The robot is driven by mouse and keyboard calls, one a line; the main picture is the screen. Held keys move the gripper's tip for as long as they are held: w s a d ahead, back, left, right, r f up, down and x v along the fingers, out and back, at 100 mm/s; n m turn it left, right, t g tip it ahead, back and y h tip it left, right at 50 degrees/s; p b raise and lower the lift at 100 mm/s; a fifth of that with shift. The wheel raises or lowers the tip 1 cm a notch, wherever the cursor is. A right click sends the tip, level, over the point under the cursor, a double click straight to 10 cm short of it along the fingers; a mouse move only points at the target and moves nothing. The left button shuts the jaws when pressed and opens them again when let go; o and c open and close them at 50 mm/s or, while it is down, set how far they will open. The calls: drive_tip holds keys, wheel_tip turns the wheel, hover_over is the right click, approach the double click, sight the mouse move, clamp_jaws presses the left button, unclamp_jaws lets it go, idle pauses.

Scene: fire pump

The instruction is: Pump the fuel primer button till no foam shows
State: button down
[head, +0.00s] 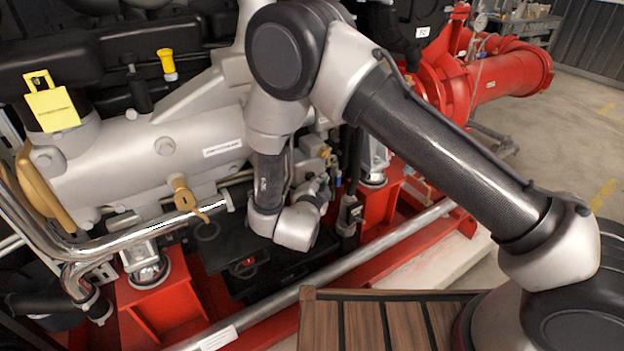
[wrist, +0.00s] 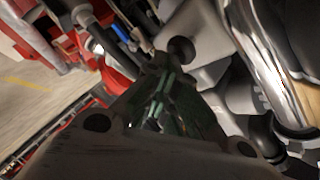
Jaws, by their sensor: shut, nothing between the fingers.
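My gripper (head: 322,184) is shut and empty, small and partly hidden in the head view, down beside the engine and pointing away to the upper right. In the wrist view my gripper (wrist: 156,66) shows with its fingers together. Just past its tips is a pale grey housing (wrist: 204,72) with a dark round knob-like part (wrist: 181,48), which may be the primer button; I cannot tell for certain. I cannot tell whether the fingertips touch it. A grey and brass-coloured fitting (head: 314,150) sits just beyond my gripper in the head view. I can make out no foam.
The grey engine block (head: 130,160) stands at left, with a shiny pipe (head: 140,240) along its front. A long grey rail (head: 375,245) and red frame (head: 160,310) lie below. Dark hoses (head: 350,200) stand close right of my gripper. A slatted wooden top (head: 350,325) is nearest.

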drive_tip(key=shift+w+a, duration=0.3)
drive_tip(key=shift+w, duration=0.15)
idle(0.5)
drive_tip(key=shift+s, duration=0.1)
drive_tip(key=shift+s+d, duration=0.7)
drive_tip(key=shift+s, duration=0.25)
drive_tip(key=shift+s+d, duration=0.75)
drive_tip(key=shift+s, duration=0.3)
drive_tip(key=shift+s+d, duration=0.7)
drive_tip(key=shift+s, duration=0.35)
